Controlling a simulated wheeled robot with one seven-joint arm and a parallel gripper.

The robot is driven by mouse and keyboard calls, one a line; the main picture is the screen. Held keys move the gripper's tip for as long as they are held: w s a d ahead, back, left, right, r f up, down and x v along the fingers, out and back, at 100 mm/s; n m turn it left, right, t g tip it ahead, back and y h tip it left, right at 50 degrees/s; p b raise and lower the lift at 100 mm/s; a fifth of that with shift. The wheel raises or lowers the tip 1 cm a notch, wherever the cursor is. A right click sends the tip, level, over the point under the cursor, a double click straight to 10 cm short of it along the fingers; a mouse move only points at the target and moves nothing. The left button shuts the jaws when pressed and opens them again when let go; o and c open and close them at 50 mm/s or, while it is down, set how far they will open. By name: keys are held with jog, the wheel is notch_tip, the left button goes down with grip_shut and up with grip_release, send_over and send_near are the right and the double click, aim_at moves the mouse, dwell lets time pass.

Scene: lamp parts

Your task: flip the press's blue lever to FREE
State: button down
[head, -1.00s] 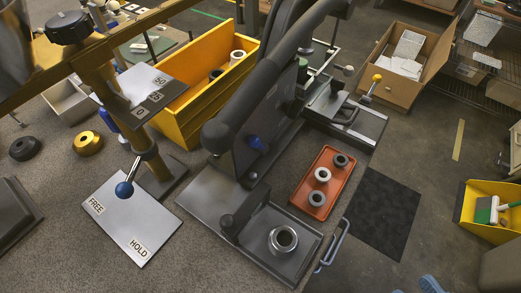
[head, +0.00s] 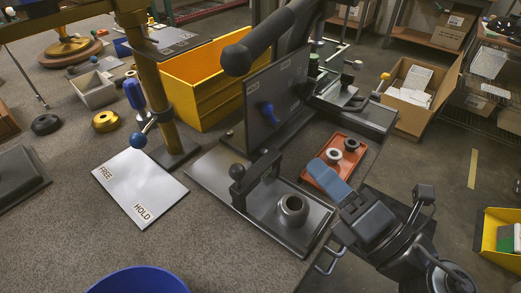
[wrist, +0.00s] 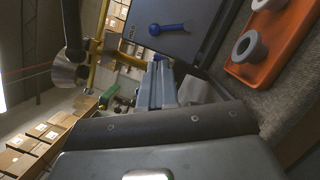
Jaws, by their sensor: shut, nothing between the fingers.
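A blue lever (head: 267,112) is mounted on the upright dark panel (head: 285,88) of the press. In the head view its knob end points up and left; the panel's small labels are too small to read. In the wrist view the lever (wrist: 168,29) lies roughly level on the panel. My gripper (head: 318,168), with blue-grey fingers, is to the right of the panel, above the orange tray. In the wrist view the shut fingers (wrist: 157,72) are empty, below and apart from the lever. A second, blue-ball lever (head: 139,140) stands over a plate (head: 150,187) marked FREE and HOLD.
The press's thick black handle (head: 255,45) slants above the panel. A metal ring (head: 291,210) and a ball-ended clamp (head: 238,172) are on the press base. The orange tray (head: 312,180) holds rings. A yellow bin (head: 195,100) stands behind, and a blue bowl (head: 138,281) is at the front.

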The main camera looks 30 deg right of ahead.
jog(key=shift+w+a+r+n, duration=0.1)
jog(key=shift+w+a+n, duration=0.3)
jog(key=shift+n, duration=0.4)
jog(key=shift+d, duration=0.1)
jog(key=shift+w, duration=0.1)
jog(key=p, duration=0.5)
send_near(270, 116)
jog(key=w+a+r, duration=0.2)
jog(key=w, duration=0.3)
jog(key=shift+w+a+p, duration=0.25)
jog(key=shift+w+p, duration=0.1)
jog(key=shift+p, duration=0.05)
